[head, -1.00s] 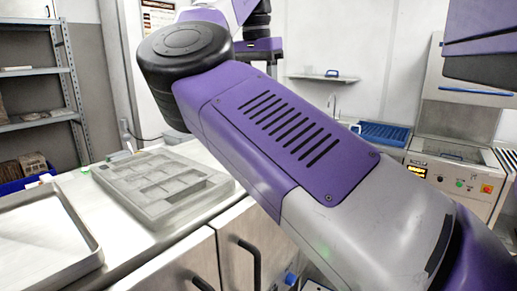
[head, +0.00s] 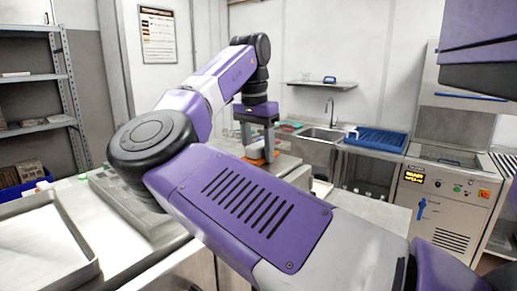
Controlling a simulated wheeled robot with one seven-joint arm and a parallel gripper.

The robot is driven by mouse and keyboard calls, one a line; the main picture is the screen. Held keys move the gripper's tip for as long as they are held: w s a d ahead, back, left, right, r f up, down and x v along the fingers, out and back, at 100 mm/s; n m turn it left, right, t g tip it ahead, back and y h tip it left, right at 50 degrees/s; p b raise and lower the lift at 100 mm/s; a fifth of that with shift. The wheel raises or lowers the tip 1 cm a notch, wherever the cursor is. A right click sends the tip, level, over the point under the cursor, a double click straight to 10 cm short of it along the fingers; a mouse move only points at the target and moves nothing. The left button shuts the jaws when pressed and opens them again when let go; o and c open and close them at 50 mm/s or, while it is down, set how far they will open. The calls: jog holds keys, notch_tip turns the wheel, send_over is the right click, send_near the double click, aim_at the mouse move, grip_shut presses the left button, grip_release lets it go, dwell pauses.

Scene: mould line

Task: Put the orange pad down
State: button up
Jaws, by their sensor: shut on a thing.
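My gripper (head: 257,148) hangs pointing down over the far end of the metal counter (head: 286,160), in the middle of the head view. A small orange patch, the orange pad (head: 257,154), shows between and below its fingers. The gripper is shut on the pad. The pad is small in the picture and partly hidden by the fingers and my arm. I cannot tell whether its underside touches the counter.
A grey mould tray (head: 115,205) lies on the counter at left, partly behind my arm. A shallow metal tray (head: 92,270) stands nearer. A sink (head: 325,133), a blue rack (head: 382,140) and a machine with a control panel (head: 440,190) stand at the back right.

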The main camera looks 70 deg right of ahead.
aim_at(256, 146)
jog(key=shift+f, duration=0.15)
jog(key=o, duration=1.4)
jog(key=shift+o, duration=0.2)
notch_tip(256, 146, up, 12)
jog(key=a, duration=0.1)
jog(key=shift+w+a, duration=0.15)
jog(key=shift+a, duration=0.05)
